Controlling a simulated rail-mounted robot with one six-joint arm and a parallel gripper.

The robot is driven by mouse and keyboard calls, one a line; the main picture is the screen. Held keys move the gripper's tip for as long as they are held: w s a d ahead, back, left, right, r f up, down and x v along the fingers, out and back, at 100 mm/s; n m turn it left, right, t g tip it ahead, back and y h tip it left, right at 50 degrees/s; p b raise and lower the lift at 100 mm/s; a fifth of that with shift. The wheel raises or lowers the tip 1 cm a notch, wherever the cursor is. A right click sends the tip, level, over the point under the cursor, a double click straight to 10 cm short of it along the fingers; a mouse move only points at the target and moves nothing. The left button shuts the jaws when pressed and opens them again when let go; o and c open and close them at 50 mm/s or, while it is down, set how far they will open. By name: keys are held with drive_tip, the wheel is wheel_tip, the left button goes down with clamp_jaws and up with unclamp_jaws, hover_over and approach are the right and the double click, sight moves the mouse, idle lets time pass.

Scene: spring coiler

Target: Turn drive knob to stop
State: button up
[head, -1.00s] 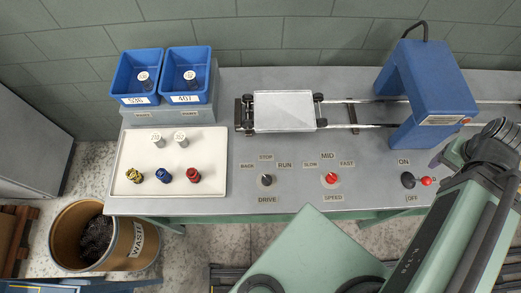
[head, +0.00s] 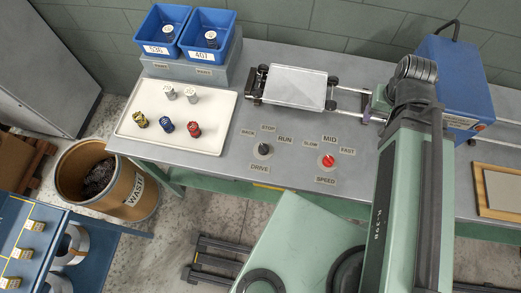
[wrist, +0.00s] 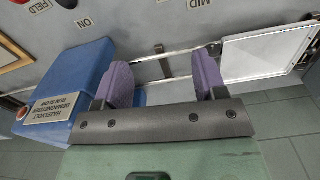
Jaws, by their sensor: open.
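The drive knob (head: 263,150) is a black round knob on the grey bench panel, with STOP (head: 268,128), RUN (head: 285,140) and BACK (head: 248,133) labels around it and DRIVE (head: 260,168) below. Its exact pointer direction is too small to tell. My gripper (head: 374,106) is up and to the right of the knob, over the rails beside the blue machine, and apart from the knob. In the wrist view my gripper (wrist: 163,76) shows two purple fingers spread wide with nothing between them. The drive knob is outside the wrist view.
A red speed knob (head: 328,161) sits right of the drive knob. A silver carriage (head: 296,87) stands on the rails, left of the blue demagnetiser (head: 455,80). A white tray (head: 150,139) with spools lies to the left. The panel around the drive knob is clear.

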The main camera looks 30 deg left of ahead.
drive_tip(key=s+a+f+n+b, duration=0.2)
drive_tip(key=a+f+b, duration=0.1)
drive_tip(key=a, duration=0.4)
drive_tip(key=s+a+f+n+b, duration=0.3)
drive_tip(key=a+f, duration=0.1)
drive_tip(key=a, duration=0.4)
drive_tip(key=n+b, duration=0.4)
drive_tip(key=n, duration=0.1)
approach(264, 147)
wheel_tip(264, 147, down, 11)
drive_tip(key=b, duration=1.1)
drive_tip(key=shift+a+r, duration=0.1)
drive_tip(key=shift+r, duration=0.2)
drive_tip(key=c, duration=0.9)
